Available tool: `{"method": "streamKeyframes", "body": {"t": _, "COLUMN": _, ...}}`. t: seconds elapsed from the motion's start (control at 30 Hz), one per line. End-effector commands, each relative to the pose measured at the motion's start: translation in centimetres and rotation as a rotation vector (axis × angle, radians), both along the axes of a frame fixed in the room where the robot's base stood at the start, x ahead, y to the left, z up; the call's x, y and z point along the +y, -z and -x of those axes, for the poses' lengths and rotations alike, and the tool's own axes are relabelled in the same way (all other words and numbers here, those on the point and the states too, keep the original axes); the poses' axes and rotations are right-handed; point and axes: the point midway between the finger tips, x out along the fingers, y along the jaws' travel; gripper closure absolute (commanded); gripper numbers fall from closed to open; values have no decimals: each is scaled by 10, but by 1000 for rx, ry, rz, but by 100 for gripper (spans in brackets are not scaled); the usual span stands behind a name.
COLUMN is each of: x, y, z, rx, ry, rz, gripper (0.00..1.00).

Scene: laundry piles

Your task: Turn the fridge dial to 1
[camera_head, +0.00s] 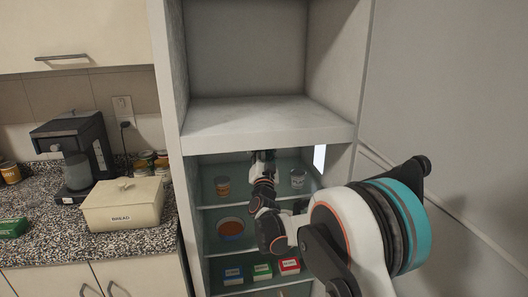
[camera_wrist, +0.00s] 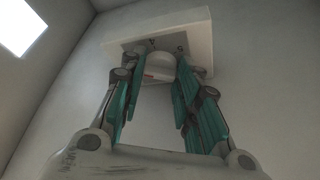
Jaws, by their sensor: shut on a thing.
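The fridge dial (camera_wrist: 160,62) is a pale round knob with a reddish mark, under a white housing (camera_wrist: 202,28) in the wrist view. My gripper (camera_wrist: 158,72) has its teal-padded fingers on both sides of the dial and is shut on it. In the head view my gripper (camera_head: 262,157) reaches into the top of the open fridge compartment, just under the ceiling. The dial is hidden there behind my arm.
The fridge shelves (camera_head: 215,206) hold a jar (camera_head: 222,186), a can (camera_head: 297,179), an orange-brown round dish (camera_head: 231,228) and several small boxes (camera_head: 289,266). A counter at left carries a coffee machine (camera_head: 75,150) and a bread box (camera_head: 122,205). A bare wall is at right.

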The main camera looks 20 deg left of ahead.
Motion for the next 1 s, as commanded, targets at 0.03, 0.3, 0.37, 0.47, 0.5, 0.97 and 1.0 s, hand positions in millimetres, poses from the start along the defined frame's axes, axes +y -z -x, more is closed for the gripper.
{"method": "streamKeyframes", "body": {"t": 0.03, "x": -1, "y": 0, "z": 0, "rx": -5, "ry": 1, "rz": 9, "gripper": 94}}
{"method": "streamKeyframes", "body": {"t": 0.3, "x": -3, "y": 1, "z": -2, "rx": -74, "ry": 2, "rz": 123, "gripper": 94}}
{"method": "streamKeyframes", "body": {"t": 0.37, "x": -3, "y": 2, "z": -2, "rx": -100, "ry": 1, "rz": 163, "gripper": 94}}
{"method": "streamKeyframes", "body": {"t": 0.47, "x": -4, "y": 2, "z": -2, "rx": -145, "ry": 2, "rz": 239, "gripper": 94}}
{"method": "streamKeyframes", "body": {"t": 0.5, "x": -5, "y": 2, "z": -3, "rx": -165, "ry": 2, "rz": 271, "gripper": 94}}
{"method": "streamKeyframes", "body": {"t": 0.97, "x": -10, "y": 1, "z": -6, "rx": -392, "ry": 1, "rz": 643, "gripper": 94}}
{"method": "streamKeyframes", "body": {"t": 1.0, "x": -10, "y": 1, "z": -6, "rx": -412, "ry": 2, "rz": 676, "gripper": 94}}
